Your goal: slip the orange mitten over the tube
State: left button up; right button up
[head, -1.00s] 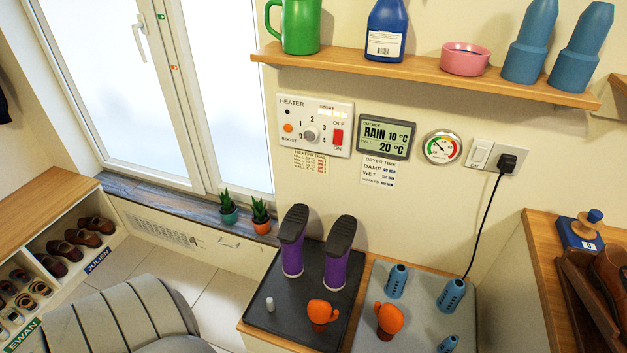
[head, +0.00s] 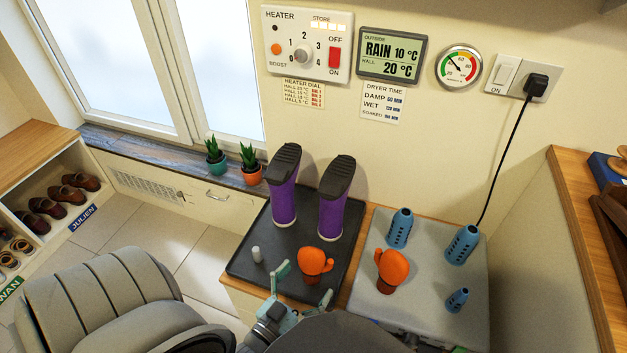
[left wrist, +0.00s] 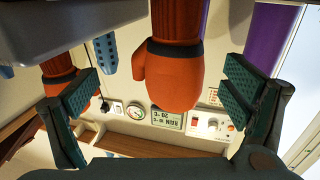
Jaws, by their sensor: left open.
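One orange mitten (head: 315,261) stands cuff down on the dark tray (head: 262,220). A second orange mitten (head: 391,267) stands on the grey mat (head: 425,285). Three blue perforated tubes stand on that mat: one at the back (head: 399,229), one at the right (head: 462,245) and a small one in front (head: 457,300). My left gripper (head: 303,288) is open and empty, just in front of the dark-tray mitten. In the inverted left wrist view, this mitten (left wrist: 172,75) shows between the spread fingers, apart from both. My right gripper is not in view.
Two purple boots (head: 283,200) (head: 334,205) stand upside down behind the dark-tray mitten. A small pale cylinder (head: 257,254) stands on that tray's left. A grey chair (head: 110,300) is at lower left. A black cable (head: 507,160) hangs behind the mat.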

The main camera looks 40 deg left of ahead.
aim_at(310, 273)
pick_arm(q)
jog(key=w, duration=0.2)
jog(key=w+a, duration=0.1)
jog(key=w, duration=0.1)
jog(key=shift+w+f+b, duration=0.1)
jog(key=shift+w+b, duration=0.3)
jog(key=shift+s, duration=0.1)
jog(key=c, duration=1.3)
